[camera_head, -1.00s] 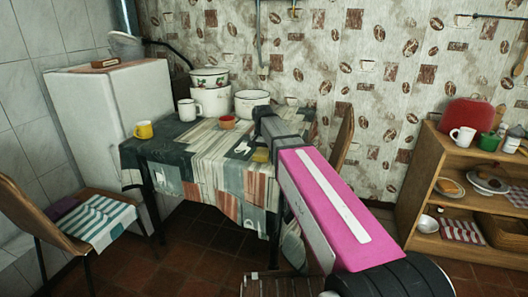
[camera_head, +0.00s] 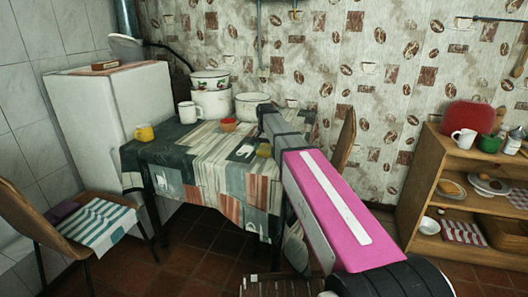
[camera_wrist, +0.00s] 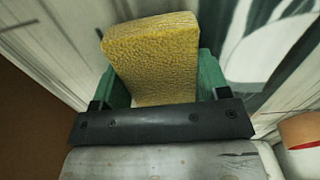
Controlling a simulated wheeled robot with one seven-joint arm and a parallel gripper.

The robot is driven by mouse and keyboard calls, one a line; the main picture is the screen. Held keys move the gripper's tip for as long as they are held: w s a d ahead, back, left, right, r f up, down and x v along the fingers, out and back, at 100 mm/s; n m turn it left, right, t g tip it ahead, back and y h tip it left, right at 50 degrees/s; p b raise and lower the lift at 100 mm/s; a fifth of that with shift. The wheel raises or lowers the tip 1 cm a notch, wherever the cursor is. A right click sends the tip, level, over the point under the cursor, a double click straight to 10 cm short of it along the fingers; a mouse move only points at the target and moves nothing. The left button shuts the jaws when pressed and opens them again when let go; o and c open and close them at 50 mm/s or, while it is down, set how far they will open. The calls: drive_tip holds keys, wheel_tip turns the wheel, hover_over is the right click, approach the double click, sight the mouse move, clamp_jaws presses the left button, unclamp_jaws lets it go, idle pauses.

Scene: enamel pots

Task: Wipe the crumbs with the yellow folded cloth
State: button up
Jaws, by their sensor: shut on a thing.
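The yellow folded cloth (camera_head: 264,150) is low over the patterned tablecloth, near the table's right side. It also shows close up in the wrist view (camera_wrist: 152,55). My gripper (camera_wrist: 158,76) is shut on it, with a green finger on each side. I cannot tell whether the cloth's underside touches the table. No crumbs can be made out; the tablecloth's busy print, the cloth and my arm may hide them.
On the table (camera_head: 190,148) stand a red bowl (camera_head: 228,125), a yellow mug (camera_head: 144,132), a white mug (camera_head: 187,112) and enamel pots (camera_head: 252,103). A chair (camera_head: 344,142) is at the right. The table's front middle is clear.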

drive_tip(key=shift+w+d, duration=0.2)
drive_tip(key=shift+w, duration=0.45)
drive_tip(key=shift+w+d, duration=0.2)
drive_tip(key=shift+w, duration=0.4)
drive_tip(key=shift+w+d+r, duration=0.15)
drive_tip(key=shift+w+d, duration=0.1)
drive_tip(key=shift+w, duration=0.3)
drive_tip(key=shift+s+r, duration=0.15)
drive_tip(key=shift+r, duration=3.7)
